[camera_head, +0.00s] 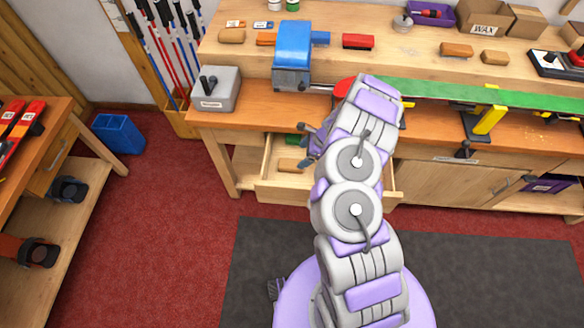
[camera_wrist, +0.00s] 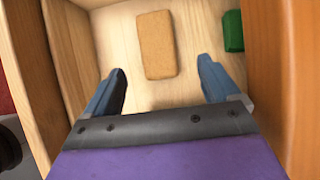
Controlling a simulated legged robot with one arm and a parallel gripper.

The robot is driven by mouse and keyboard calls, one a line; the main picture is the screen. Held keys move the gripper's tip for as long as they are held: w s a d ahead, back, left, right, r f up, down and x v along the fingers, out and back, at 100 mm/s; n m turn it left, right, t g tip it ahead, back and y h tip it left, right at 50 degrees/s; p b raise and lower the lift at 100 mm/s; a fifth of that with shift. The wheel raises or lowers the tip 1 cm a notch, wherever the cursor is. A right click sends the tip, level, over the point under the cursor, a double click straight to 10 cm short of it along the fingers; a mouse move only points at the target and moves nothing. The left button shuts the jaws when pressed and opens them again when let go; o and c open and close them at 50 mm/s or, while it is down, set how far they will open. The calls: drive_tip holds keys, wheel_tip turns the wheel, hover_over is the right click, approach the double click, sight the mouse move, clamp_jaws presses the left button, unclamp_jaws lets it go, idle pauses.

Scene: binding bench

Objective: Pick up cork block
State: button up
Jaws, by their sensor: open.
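The cork block (camera_wrist: 157,45) is a tan rectangular block lying flat on the light wooden floor of an open drawer. It also shows in the head view (camera_head: 290,165), partly hidden. My gripper (camera_wrist: 164,88) is open, with its two blue-grey fingers apart and nothing between the tips. In the wrist view the block lies just beyond the fingertips, slightly left of the middle of the gap. In the head view my gripper (camera_head: 308,143) is at the drawer, largely hidden by my arm.
The drawer (camera_head: 280,190) stands open under the bench (camera_head: 215,118), its walls close on both sides of my gripper. A green block (camera_wrist: 232,31) lies in the drawer, right of the cork block. A green-topped ski (camera_head: 480,95) is held above the bench.

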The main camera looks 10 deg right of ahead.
sight(292, 164)
drive_tip(key=x, duration=0.3)
drive_tip(key=shift+a+b, duration=0.15)
drive_tip(key=shift+b, duration=0.2)
drive_tip(key=shift+w+a+f, duration=0.1)
drive_tip(key=shift+a+f, duration=0.35)
drive_tip(key=shift+a, duration=0.15)
drive_tip(key=b+x, duration=0.1)
drive_tip(key=x, duration=0.2)
drive_tip(key=b+x, duration=0.1)
drive_tip(key=shift+d+f+b, duration=0.15)
drive_tip(key=shift+f+b, duration=0.15)
drive_tip(key=shift+f, duration=0.15)
drive_tip(key=shift+r, duration=0.1)
drive_tip(key=shift+a, duration=0.2)
drive_tip(key=shift+c, duration=0.3)
drive_tip(key=shift+c, duration=0.8)
drive_tip(key=shift+d, duration=0.1)
drive_tip(key=c, duration=0.9)
wheel_tip(292, 164, up, 10)
drive_tip(key=p, duration=0.3)
drive_tip(key=shift+p, duration=0.35)
